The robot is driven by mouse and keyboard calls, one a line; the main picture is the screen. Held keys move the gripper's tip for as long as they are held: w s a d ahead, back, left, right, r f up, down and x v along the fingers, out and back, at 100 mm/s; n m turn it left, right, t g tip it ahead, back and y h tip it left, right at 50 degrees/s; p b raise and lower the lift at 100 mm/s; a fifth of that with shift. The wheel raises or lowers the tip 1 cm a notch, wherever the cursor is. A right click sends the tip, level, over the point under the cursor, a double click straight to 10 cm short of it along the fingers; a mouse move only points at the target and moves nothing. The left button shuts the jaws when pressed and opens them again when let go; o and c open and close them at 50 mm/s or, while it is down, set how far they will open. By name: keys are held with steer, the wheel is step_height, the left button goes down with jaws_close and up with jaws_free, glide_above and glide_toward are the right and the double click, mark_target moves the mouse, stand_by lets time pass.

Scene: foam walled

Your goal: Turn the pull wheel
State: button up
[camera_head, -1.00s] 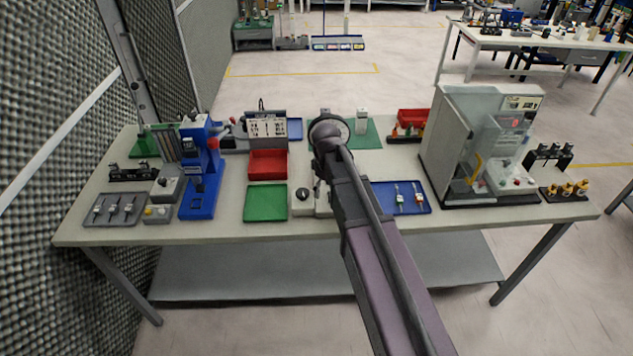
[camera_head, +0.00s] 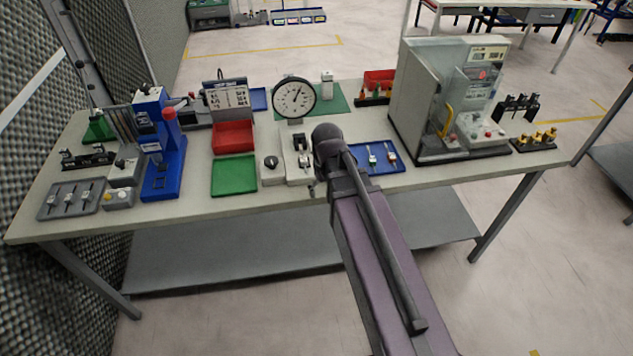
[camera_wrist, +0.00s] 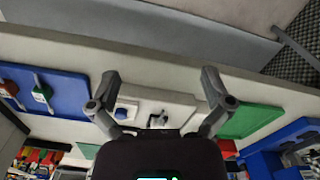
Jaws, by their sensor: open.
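No part is clearly recognisable as the pull wheel. A pale box with a round black knob (camera_head: 271,163) stands at the table's front, right of the green tray. Beside it is a pale fixture (camera_head: 298,172) with dark metal parts, below a large round dial gauge (camera_head: 294,98). In the wrist view, a dark knob or handle (camera_wrist: 158,119) and a small bluish block (camera_wrist: 126,111) show on pale housings between the fingers. My gripper (camera_wrist: 160,76) is open and empty, with its fingers spread above the housings. In the head view my arm hides most of the gripper.
The green tray (camera_head: 234,175) is left of the knob box. The blue tray (camera_head: 378,158) with small tools is right of the fixture. The table's front strip is clear.

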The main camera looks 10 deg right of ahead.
steer(key=s+d+f+m+b, duration=0.2)
steer(key=s+f+m, duration=0.1)
steer(key=s, duration=0.2)
steer(key=shift+s+d+f+b, duration=0.15)
steer(key=shift+s+d+b, duration=0.2)
steer(key=shift+d+b, duration=0.05)
stand_by(1.1)
step_height(320, 180, up, 15)
steer(key=n+p, duration=0.4)
steer(key=p, duration=1.1)
glide_above(271, 160)
steer(key=shift+f, duration=0.25)
steer(key=shift+f+b, duration=0.1)
steer(key=shift+b, duration=0.25)
step_height(271, 160, down, 14)
steer(key=b, duration=1.3)
steer(key=shift+r, duration=0.2)
steer(key=shift+b, duration=0.3)
